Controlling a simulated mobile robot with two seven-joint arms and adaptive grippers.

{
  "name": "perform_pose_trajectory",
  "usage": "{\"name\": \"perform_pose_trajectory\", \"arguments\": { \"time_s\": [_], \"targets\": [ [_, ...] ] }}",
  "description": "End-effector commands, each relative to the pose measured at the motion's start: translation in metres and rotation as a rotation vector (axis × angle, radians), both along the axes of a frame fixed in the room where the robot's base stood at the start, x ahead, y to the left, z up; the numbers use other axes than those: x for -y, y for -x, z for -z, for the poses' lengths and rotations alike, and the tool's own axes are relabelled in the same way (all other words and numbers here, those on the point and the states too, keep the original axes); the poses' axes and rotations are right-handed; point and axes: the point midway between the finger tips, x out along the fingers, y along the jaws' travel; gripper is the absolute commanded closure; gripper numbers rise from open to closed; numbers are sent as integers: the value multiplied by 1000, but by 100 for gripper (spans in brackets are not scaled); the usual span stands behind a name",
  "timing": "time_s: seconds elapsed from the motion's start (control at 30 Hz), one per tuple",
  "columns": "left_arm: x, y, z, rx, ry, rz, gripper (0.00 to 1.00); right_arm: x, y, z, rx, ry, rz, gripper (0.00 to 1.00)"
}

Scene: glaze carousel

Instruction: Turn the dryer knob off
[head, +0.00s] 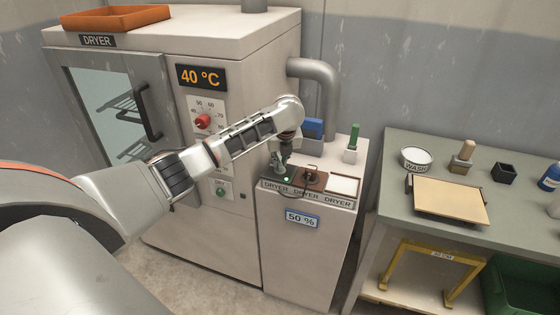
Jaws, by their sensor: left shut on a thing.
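My left gripper (283,167) reaches down onto the top of the low cabinet and is shut on a dryer knob there. The fingers hide the knob, so I cannot tell its setting. A small green light (286,179) glows beside the fingertips. The panel edge (307,193) reads DRYER three times, and a display (302,220) below it reads 50 %. A brown plate with a dark fitting (312,178) sits just right of the gripper. My right gripper is not in view.
A tall dryer cabinet (268,60) with a 40 °C display (201,77) and a red dial (203,121) stands behind my arm. A grey pipe (325,85) rises behind. A green-handled tool (352,145) stands near the back. A grey table (400,150) with several items is at right.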

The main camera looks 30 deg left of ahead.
Motion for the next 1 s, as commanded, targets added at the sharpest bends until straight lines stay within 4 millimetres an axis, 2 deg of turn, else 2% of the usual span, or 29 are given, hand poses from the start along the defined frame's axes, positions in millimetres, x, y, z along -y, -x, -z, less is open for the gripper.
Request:
{"name": "perform_pose_trajectory", "arguments": {
  "time_s": [0.27,1.0],
  "targets": [
    [2,-1,-1,0,1,-147,100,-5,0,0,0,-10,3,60],
    [2,-1,-1,-2,0,-820,100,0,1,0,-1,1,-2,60]
  ]
}}
